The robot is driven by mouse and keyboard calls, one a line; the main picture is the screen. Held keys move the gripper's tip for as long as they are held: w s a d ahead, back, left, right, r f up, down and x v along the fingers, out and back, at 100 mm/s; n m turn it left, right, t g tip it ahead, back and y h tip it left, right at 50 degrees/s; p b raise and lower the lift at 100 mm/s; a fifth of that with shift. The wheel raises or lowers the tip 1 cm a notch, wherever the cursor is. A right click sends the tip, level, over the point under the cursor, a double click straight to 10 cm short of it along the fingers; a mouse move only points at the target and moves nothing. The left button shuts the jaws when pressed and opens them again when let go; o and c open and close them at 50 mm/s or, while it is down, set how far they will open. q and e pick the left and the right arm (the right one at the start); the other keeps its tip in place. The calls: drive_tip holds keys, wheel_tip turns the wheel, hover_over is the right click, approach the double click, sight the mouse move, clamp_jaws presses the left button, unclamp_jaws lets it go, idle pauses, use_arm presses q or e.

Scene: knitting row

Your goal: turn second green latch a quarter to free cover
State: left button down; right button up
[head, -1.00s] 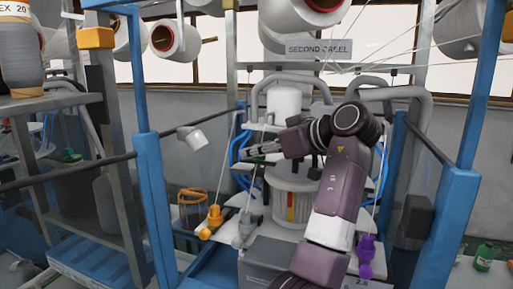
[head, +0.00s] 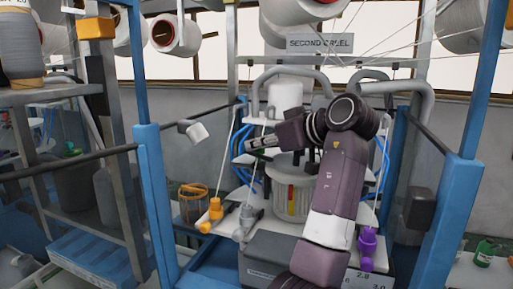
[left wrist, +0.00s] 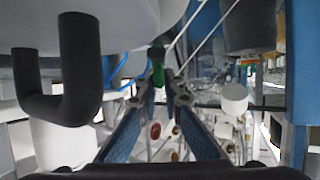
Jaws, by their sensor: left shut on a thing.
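My left gripper (head: 252,143) is in the middle of the head view, pointing left in front of the machine below the "SECOND CREEL" sign. In the left wrist view its two blue-padded fingers (left wrist: 162,88) converge on a green latch (left wrist: 158,66) with a dark top. The fingers are shut on this latch. The gripper covers the latch in the head view, and I cannot clearly tell how far it is turned. I cannot make out which part is the cover. My right gripper is not in view.
A ribbed drum (head: 291,190) stands behind my arm. Orange (head: 212,214) and purple (head: 367,245) fittings sit low on either side. Blue posts (head: 155,200) flank the bay. In the wrist view, a dark bent tube (left wrist: 75,105) is close at left. Threads run past the fingers.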

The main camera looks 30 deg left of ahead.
use_arm(q)
drive_tip(key=m+t+b, duration=0.2)
drive_tip(key=shift+f+t+h, duration=0.2)
drive_tip(key=shift+t+h, duration=0.2)
drive_tip(key=m+t+h+b, duration=0.1)
drive_tip(key=m+t, duration=0.1)
drive_tip(key=m, duration=0.1)
drive_tip(key=shift+r+t+h+b, duration=0.1)
drive_tip(key=shift+t+h+b, duration=0.2)
drive_tip(key=shift+b, duration=0.05)
drive_tip(key=m+t+h, duration=0.2)
drive_tip(key=shift+w+d+r+m, duration=0.1)
drive_tip(key=shift+r+m, duration=0.05)
drive_tip(key=shift+m, duration=0.15)
drive_tip(key=m+t+h, duration=0.2)
drive_tip(key=m+h, duration=0.1)
drive_tip(key=h, duration=0.1)
drive_tip(key=shift+m, duration=0.4)
drive_tip(key=shift+m+t+h, duration=0.3)
drive_tip(key=shift+m+h, duration=0.2)
drive_tip(key=shift+h, duration=0.2)
drive_tip(key=shift+w+d, duration=0.1)
drive_tip(key=shift+d, duration=0.05)
drive_tip(key=c, duration=2.1)
unclamp_jaws()
